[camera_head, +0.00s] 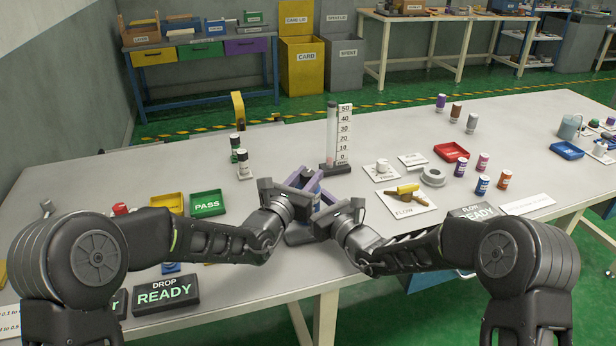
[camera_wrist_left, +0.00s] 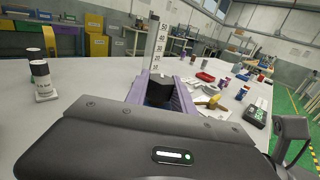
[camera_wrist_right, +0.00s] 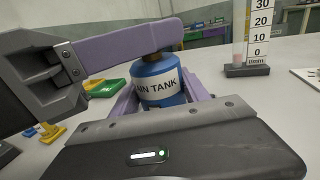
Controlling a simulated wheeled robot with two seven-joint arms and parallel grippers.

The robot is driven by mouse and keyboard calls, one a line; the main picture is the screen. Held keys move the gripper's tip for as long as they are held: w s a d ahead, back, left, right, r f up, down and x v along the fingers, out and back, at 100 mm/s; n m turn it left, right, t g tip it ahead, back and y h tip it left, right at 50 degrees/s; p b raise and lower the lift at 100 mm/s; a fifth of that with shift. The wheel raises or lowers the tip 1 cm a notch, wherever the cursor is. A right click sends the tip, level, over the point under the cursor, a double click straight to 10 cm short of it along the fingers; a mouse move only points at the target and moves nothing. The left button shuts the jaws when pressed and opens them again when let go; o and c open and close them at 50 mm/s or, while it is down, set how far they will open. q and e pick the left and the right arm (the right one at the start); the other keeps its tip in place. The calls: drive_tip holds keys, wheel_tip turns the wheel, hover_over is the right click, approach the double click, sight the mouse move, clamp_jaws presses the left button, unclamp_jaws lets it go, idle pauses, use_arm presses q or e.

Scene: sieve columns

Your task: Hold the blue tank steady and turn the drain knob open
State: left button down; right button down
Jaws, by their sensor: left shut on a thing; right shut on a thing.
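The blue tank (camera_wrist_right: 160,82) stands upright in the right wrist view, with a white label ending "AIN TANK" and a brass fitting (camera_wrist_right: 152,56) on top. Purple fingers of my right gripper (camera_wrist_right: 163,100) lie on both sides of its body, shut on it. It also shows as a small blue patch in the head view (camera_head: 316,200). My left gripper (camera_head: 300,180) comes in from the left, a purple finger crossing just above the brass fitting.
A flow scale (camera_head: 343,135) with a clear tube stands just behind the tank. A green PASS tray (camera_head: 207,212) and black-capped vials (camera_head: 243,160) are to the left.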

use_arm(q)
drive_tip(key=shift+r, duration=0.1)
drive_tip(key=c, duration=1.1)
unclamp_jaws()
drive_tip(key=shift+o, duration=0.2)
drive_tip(key=v, duration=1.2)
